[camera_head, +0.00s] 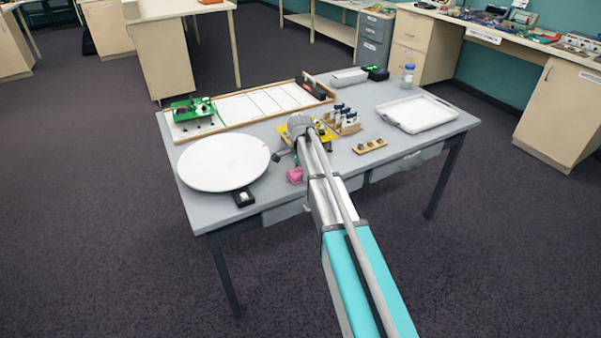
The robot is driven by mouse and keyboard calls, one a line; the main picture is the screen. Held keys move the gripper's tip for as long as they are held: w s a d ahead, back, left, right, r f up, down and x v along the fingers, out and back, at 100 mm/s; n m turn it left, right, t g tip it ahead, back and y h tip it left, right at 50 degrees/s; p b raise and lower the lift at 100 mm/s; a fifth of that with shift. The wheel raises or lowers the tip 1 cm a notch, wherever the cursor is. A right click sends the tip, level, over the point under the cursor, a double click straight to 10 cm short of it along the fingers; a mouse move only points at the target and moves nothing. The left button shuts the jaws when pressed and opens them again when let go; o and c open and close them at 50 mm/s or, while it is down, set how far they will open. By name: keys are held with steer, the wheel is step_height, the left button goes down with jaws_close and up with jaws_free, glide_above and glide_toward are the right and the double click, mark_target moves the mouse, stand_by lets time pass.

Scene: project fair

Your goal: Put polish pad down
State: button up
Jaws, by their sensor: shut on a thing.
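My gripper (282,155) is at the end of my arm, low over the middle front of the grey table. It is small in the picture and partly covered by my own arm. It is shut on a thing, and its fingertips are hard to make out. A small pink block (295,174), likely the polish pad, shows just below the gripper, left of my arm. I cannot tell whether it touches the table. A yellow board (327,134) lies partly hidden behind my wrist.
The right front tabletop is clear.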

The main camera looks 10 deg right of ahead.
mark_target(301, 170)
steer(key=shift+f, duration=0.2)
steer(key=o, duration=0.9)
steer(key=shift+r, duration=0.1)
steer(key=shift+r, duration=0.15)
step_height(301, 170, up, 12)
steer(key=p, duration=1.2)
steer(key=s+n, duration=0.4)
steer(key=s, duration=0.5)
steer(key=s+n, duration=0.5)
steer(key=s, duration=0.5)
steer(key=s+n, duration=0.5)
steer(key=s, duration=0.5)
